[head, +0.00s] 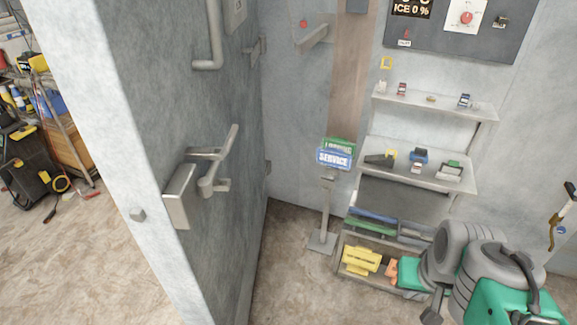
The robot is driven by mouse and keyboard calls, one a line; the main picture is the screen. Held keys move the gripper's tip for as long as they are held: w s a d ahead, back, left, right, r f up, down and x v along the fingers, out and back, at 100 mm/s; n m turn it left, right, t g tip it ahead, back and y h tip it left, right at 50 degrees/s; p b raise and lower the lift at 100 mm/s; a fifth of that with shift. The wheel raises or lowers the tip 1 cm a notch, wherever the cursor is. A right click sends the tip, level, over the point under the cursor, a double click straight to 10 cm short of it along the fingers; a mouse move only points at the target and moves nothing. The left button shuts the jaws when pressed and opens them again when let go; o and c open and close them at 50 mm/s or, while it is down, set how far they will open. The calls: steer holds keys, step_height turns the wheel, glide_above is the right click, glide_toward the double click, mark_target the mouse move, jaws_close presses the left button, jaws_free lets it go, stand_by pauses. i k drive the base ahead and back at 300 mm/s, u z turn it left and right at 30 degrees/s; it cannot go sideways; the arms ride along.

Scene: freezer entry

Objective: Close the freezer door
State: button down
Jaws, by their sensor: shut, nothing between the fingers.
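The freezer door (215,95) is a thick grey slab in the left half of the head view. It stands open, with its pale edge (110,130) towards me and its hinge side at the back wall. A metal latch handle (215,170) with a block-shaped catch (180,195) sits on its face near the free edge. A bent bar handle (211,50) is higher up. My gripper (432,312) shows small and dark at the lower right, beside my folded arm. It is shut and empty, well apart from the door.
Shelves (430,170) with small items stand against the back wall, with a yellow item (360,260) in the low bin. A blue and green service sign (335,155) stands on a post between door and shelves. Floor (285,285) is clear beside the door.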

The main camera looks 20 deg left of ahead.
mark_target(154, 91)
steer(key=z, duration=0.55)
steer(key=i, duration=1.05)
steer(key=u, duration=3.15)
